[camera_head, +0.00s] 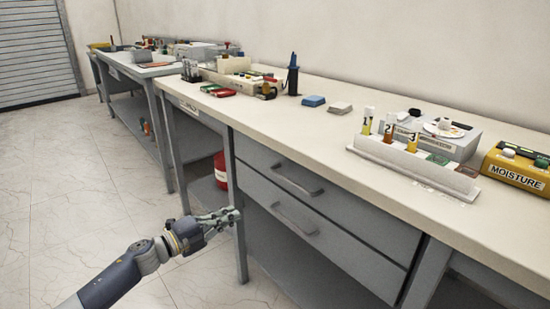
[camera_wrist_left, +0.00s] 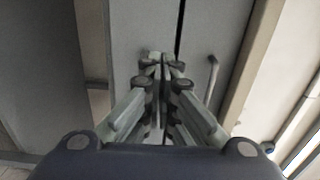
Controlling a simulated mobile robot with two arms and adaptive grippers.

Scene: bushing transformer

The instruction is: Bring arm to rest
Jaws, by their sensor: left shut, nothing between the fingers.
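My left arm (camera_head: 133,268) comes in from the lower left of the head view. Its gripper (camera_head: 234,214) is shut and empty, below the bench top and in front of the bench's legs and drawers in the picture. In the left wrist view the fingers of the left gripper (camera_wrist_left: 163,62) meet at their tips with nothing between them. Behind them are a grey drawer front and a handle (camera_wrist_left: 212,80). My right gripper is not in view.
The long bench (camera_head: 345,115) has grey drawers (camera_head: 320,215) with bar handles. On it stand a white rack (camera_head: 412,165) with numbered vials and a yellow MOISTURE device (camera_head: 517,170). A red container (camera_head: 220,170) sits under it. The tiled floor (camera_head: 70,190) at left is clear.

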